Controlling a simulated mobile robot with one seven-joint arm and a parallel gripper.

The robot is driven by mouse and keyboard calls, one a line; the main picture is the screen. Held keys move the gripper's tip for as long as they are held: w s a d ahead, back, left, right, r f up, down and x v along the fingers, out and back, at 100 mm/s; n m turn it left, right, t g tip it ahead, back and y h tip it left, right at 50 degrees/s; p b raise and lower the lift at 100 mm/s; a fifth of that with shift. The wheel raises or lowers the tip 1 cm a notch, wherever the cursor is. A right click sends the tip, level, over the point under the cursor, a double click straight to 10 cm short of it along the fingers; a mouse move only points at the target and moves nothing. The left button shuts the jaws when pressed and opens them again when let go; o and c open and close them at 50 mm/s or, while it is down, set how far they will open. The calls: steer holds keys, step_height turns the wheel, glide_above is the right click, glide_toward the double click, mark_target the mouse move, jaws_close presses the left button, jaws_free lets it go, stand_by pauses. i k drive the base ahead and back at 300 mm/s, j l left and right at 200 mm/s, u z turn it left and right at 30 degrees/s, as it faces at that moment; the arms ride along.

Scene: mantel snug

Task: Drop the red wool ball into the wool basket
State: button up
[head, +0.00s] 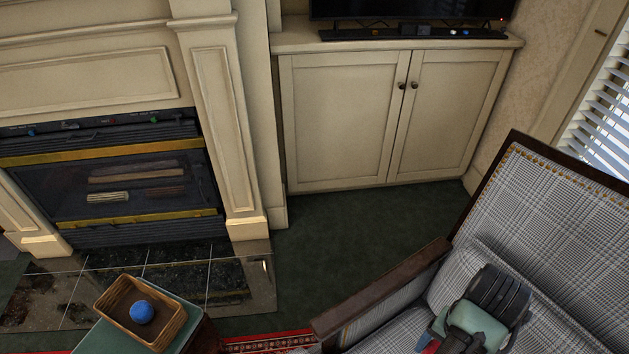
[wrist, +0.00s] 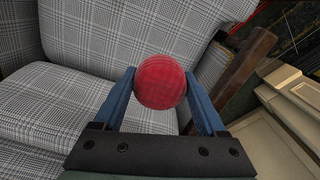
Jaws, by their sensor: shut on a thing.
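The red wool ball (wrist: 160,82) is between the two blue fingers of my gripper (wrist: 160,92) in the wrist view, and the gripper is shut on it. In the head view my gripper (head: 430,345) is at the bottom right over the armchair seat, and the ball is mostly hidden there. The wool basket (head: 172,327) is a tan wicker tray at the lower left of the head view, with a blue ball (head: 142,312) in it. My gripper is well to the right of the basket, apart from it.
The plaid armchair (head: 560,215) fills the right, and its wooden armrest (head: 385,290) lies between my gripper and the basket. The basket stands on a green-topped support (head: 185,335) before the fireplace (head: 110,185). A cream cabinet (head: 340,120) is behind. Green carpet (head: 335,235) is clear.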

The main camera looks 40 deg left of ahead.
mark_target(168, 318)
steer(key=u, duration=1.3)
